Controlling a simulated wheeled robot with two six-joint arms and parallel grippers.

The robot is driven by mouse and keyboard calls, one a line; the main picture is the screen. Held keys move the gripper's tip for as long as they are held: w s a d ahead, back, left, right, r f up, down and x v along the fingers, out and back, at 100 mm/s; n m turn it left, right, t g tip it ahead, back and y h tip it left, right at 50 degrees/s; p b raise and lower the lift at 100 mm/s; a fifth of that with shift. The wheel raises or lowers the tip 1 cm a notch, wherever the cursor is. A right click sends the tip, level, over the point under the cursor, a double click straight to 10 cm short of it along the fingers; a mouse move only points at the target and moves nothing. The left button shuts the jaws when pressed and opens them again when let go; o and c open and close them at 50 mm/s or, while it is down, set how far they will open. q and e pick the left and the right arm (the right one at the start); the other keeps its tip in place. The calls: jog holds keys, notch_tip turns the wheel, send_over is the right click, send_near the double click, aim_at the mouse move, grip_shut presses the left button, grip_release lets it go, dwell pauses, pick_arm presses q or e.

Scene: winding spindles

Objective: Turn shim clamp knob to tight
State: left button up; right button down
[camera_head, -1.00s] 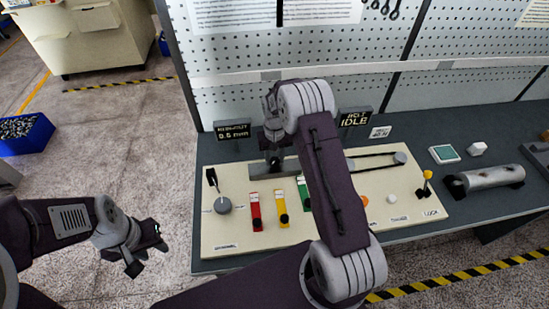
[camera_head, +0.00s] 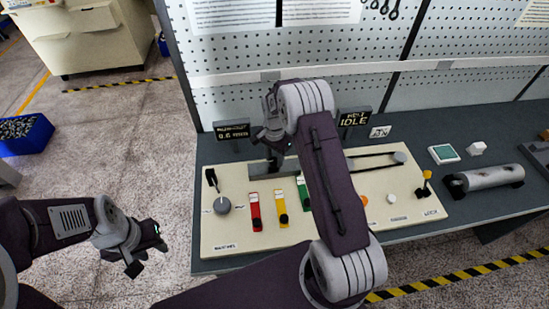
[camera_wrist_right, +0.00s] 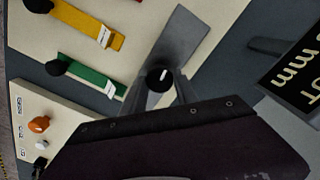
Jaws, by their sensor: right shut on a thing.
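The clamp knob (camera_wrist_right: 158,79) is small, round and black with a white pointer line, and shows in the right wrist view. My right gripper (camera_wrist_right: 160,88) is shut on it, a grey finger on either side. In the head view my right gripper (camera_head: 273,143) is at the back of the cream panel, partly behind my own arm, and the knob cannot be made out there. My left gripper (camera_head: 148,250) hangs empty over the floor left of the bench; its finger gap is unclear.
The cream panel (camera_head: 240,238) carries a red lever (camera_head: 255,210), a yellow lever (camera_head: 280,206), a green lever (camera_head: 303,190) and a grey round knob (camera_head: 222,205). A black display (camera_head: 232,129) stands behind it. A metal cylinder (camera_head: 490,177) lies at the right.

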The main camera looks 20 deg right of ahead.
aim_at(274, 160)
jog(key=shift+m, duration=0.7)
jog(key=c, duration=0.9)
grip_release()
jog(key=shift+c, duration=0.2)
notch_tip(274, 160, up, 8)
jog(key=shift+a+r+b, duration=0.1)
jog(key=shift+b, duration=0.75)
jog(key=shift+r, duration=0.45)
